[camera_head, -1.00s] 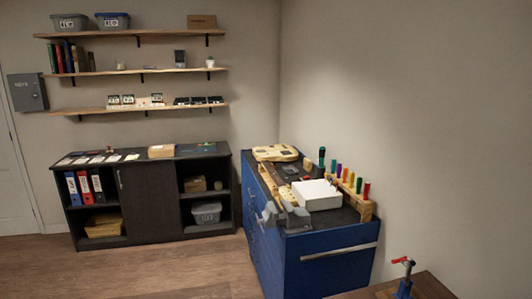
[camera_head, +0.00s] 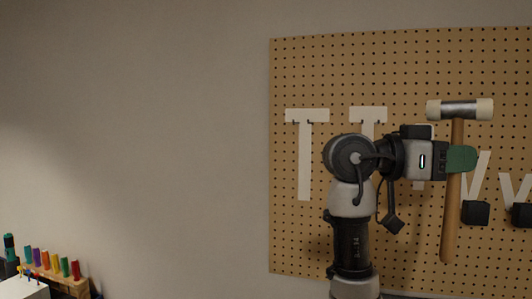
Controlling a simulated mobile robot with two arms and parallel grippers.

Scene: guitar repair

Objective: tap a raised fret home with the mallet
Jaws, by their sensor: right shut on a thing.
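The mallet has a dark metal head with pale faces (camera_head: 459,110) and a long wooden handle (camera_head: 451,220). It is upright, head up, in front of the pegboard at the right. My right gripper (camera_head: 460,159), with green fingers, is shut on the handle just below the head. The fingers hide that part of the handle. I cannot tell whether the mallet touches the pegboard. My left gripper is not in view. No fret can be made out.
The pegboard (camera_head: 300,240) carries white tool silhouettes (camera_head: 305,160) and dark holders (camera_head: 475,213) right of the mallet. At the lower left, a wooden rack of colourful-handled tools (camera_head: 50,264) stands beside a white box (camera_head: 22,289). The wall between is bare.

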